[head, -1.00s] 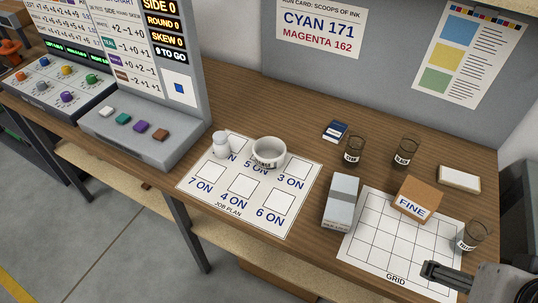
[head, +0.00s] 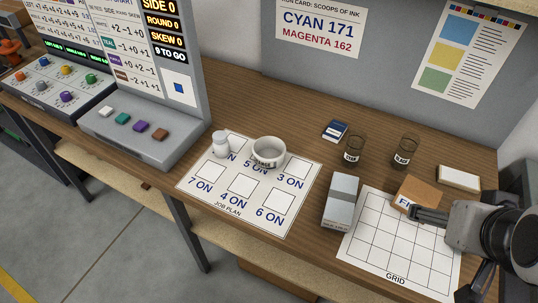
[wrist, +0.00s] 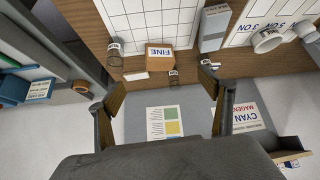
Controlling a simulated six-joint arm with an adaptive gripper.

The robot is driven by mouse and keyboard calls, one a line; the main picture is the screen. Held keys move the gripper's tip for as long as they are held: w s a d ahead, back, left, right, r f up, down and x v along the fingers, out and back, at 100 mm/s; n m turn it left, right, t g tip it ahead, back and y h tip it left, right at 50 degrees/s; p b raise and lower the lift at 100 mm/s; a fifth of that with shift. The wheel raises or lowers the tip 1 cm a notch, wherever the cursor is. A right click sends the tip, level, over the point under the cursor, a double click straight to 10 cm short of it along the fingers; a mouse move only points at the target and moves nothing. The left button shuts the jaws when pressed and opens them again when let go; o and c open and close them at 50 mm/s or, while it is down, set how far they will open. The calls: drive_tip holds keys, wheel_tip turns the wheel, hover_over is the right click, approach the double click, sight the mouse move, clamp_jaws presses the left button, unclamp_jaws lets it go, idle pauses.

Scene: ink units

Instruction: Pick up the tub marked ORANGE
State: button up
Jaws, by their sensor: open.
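A white round open tub (head: 267,158) stands on the job plan sheet, over its upper middle part. Its front label has dark letters, too small to read surely. The tub also shows at the upper right of the wrist view (wrist: 266,42). My gripper (head: 426,215) is at the right of the head view, above the grid sheet and in front of the box marked FINE. It is far to the right of the tub. In the wrist view its two fingers (wrist: 161,82) are wide apart with nothing held between them.
A sloped button console (head: 140,130) is at the left.

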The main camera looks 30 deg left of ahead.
drive_tip(key=w+a+f+n+t+y, duration=0.2)
drive_tip(key=w+a+f, duration=0.1)
drive_tip(key=w+a, duration=0.65)
drive_tip(key=n+t+y, duration=0.1)
drive_tip(key=n+y, duration=0.5)
drive_tip(key=y, duration=0.2)
approach(265, 141)
drive_tip(key=shift+v, duration=1)
drive_tip(key=shift+a, duration=0.15)
drive_tip(key=shift+x, duration=1.2)
drive_tip(key=shift+x, duration=2.55)
drive_tip(key=shift+r, duration=0.1)
